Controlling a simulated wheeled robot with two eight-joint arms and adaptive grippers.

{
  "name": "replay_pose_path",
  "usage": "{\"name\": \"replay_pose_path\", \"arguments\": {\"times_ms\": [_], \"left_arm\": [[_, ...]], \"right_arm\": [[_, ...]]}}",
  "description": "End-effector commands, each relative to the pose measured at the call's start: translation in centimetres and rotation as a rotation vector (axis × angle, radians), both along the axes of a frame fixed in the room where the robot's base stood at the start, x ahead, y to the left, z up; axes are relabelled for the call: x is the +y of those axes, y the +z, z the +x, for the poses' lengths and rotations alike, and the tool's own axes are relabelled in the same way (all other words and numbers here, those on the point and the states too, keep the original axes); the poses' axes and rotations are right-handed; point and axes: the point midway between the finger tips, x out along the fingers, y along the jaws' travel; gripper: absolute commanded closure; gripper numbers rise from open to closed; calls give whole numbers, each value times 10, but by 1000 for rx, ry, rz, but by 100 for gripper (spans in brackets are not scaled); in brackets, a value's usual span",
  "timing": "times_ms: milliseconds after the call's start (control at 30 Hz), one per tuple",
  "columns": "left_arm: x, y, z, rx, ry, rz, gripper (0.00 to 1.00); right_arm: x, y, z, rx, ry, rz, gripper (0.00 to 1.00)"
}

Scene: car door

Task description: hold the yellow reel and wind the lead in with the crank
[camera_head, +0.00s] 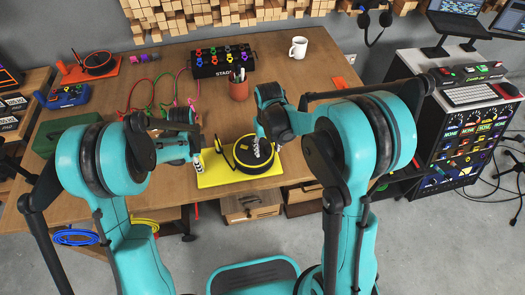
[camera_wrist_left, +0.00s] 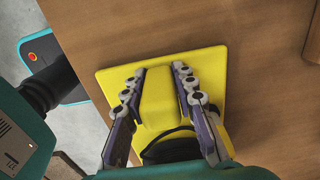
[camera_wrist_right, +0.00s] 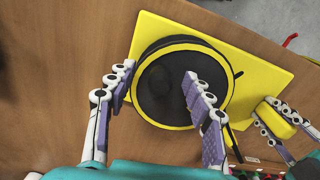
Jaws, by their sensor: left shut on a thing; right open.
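The yellow reel has a black drum with a yellow rim (camera_head: 255,155) on a flat yellow base plate (camera_head: 213,178) at the table's front edge. My left gripper (camera_head: 196,160) is shut on a raised yellow block of the base (camera_wrist_left: 158,100), one finger on each side; the right wrist view also shows this grip (camera_wrist_right: 285,118). My right gripper (camera_wrist_right: 158,82) is open over the drum (camera_wrist_right: 165,85). One of its fingers overlaps the drum's face and the other is beside its rim. A dark curved piece, perhaps the lead, shows left of the drum. I cannot make out the crank clearly.
A pencil cup (camera_head: 239,88), a white mug (camera_head: 298,47) and a black box with coloured knobs (camera_head: 222,62) stand behind the reel. Coloured cables (camera_head: 150,95) lie at the back left. A green case (camera_head: 60,135) is at the left. The wood right of the reel is mostly clear.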

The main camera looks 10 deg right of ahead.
Motion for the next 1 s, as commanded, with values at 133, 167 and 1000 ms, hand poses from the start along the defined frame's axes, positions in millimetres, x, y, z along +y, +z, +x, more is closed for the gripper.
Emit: {"name": "replay_pose_path", "arguments": {"times_ms": [133,167,1000], "left_arm": [[0,0,0,-1,1,-1,100],[0,0,0,-1,1,-1,100],[0,0,0,0,0,-1,100]], "right_arm": [[0,8,0,0,0,0,48],[0,10,0,0,0,0,48],[0,70,0,0,0,0,48]]}}
